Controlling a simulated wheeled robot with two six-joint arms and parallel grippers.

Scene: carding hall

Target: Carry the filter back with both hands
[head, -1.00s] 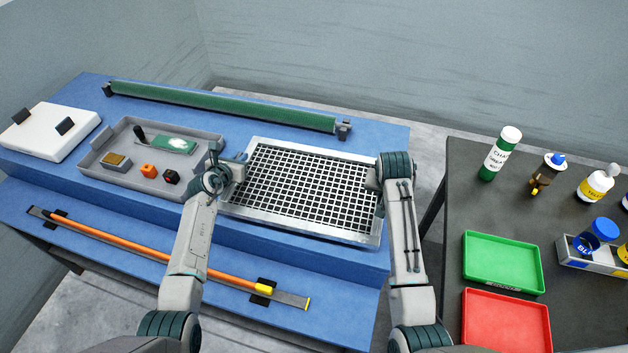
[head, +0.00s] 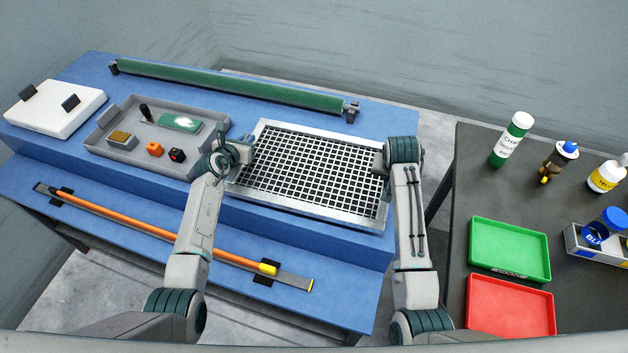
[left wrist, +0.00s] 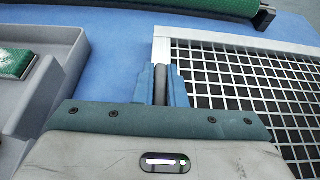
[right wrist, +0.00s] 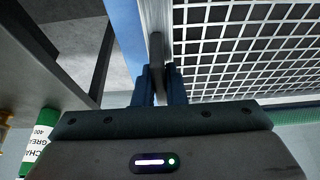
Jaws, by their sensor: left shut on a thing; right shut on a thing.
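The filter is a flat square grid in a pale metal frame (head: 307,216), over the right part of the blue bench (head: 336,243). My left gripper (head: 243,155) is shut at its left edge; the left wrist view shows the fingers (left wrist: 161,84) closed around a dark upright tab beside the frame (left wrist: 163,45). My right gripper (head: 386,160) is shut at the right edge; the right wrist view shows its fingers (right wrist: 157,84) closed on a similar dark tab. I cannot tell whether the filter rests on the bench or is slightly raised.
A green roller (head: 230,87) lies behind. A grey tray (head: 208,104) with small parts and a white box (head: 52,108) stand left. An orange-handled bar (head: 170,233) lies in front. A dark table (head: 448,232) at right holds bottles, a green tray (head: 510,272) and a red tray (head: 510,330).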

